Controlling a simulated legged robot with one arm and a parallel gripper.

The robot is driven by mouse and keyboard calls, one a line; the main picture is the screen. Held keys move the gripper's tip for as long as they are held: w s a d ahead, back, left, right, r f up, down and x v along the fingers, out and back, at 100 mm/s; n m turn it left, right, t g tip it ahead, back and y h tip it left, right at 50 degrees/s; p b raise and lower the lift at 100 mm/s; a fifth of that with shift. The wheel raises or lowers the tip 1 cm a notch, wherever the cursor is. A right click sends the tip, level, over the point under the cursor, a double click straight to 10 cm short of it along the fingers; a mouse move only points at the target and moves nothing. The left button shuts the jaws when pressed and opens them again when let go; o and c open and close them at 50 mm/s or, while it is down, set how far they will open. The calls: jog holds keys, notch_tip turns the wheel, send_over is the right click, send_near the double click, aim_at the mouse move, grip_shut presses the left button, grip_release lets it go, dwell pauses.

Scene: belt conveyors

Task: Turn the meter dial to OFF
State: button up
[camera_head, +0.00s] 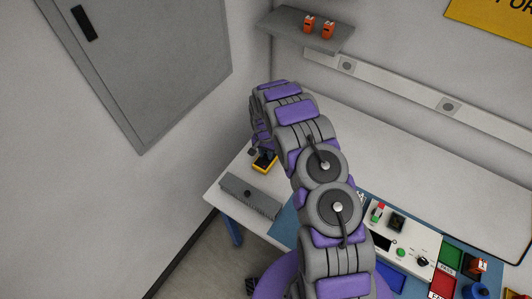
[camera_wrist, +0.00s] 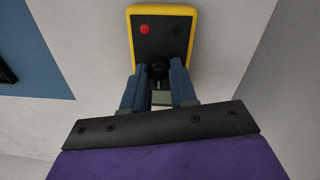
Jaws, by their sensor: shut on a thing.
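The meter (camera_wrist: 161,32) is a dark box with a yellow rim and a red spot on its face. It lies on the white bench top, and its yellow edge (camera_head: 264,165) shows at the bench's left part in the head view. My gripper (camera_wrist: 159,80) is over the meter's near part, its two blue-grey fingers shut on the dark dial (camera_wrist: 158,72). The dial is mostly hidden between the fingers, so I cannot read its setting. In the head view my arm hides part of the meter and most of the gripper (camera_head: 264,153).
A grey bar-shaped block (camera_head: 250,195) lies at the bench's front left edge. A panel with a green button (camera_head: 401,252) and coloured bins, one green (camera_head: 450,258), stand to the right. A wall shelf (camera_head: 290,30) holds two orange items. The bench top behind my arm is clear.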

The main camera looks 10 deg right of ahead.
grip_shut()
jog(key=shift+n, duration=0.3)
jog(key=n, duration=0.3)
jog(key=shift+n+p, duration=0.3)
jog(key=n+p, duration=0.1)
jog(key=n, duration=0.3)
jog(key=shift+n, duration=0.3)
jog(key=shift+t, duration=0.3)
jog(key=o, duration=0.9)
grip_release()
jog(key=shift+r, duration=0.15)
notch_tip(320, 180, up, 17)
jog(key=a, duration=0.1)
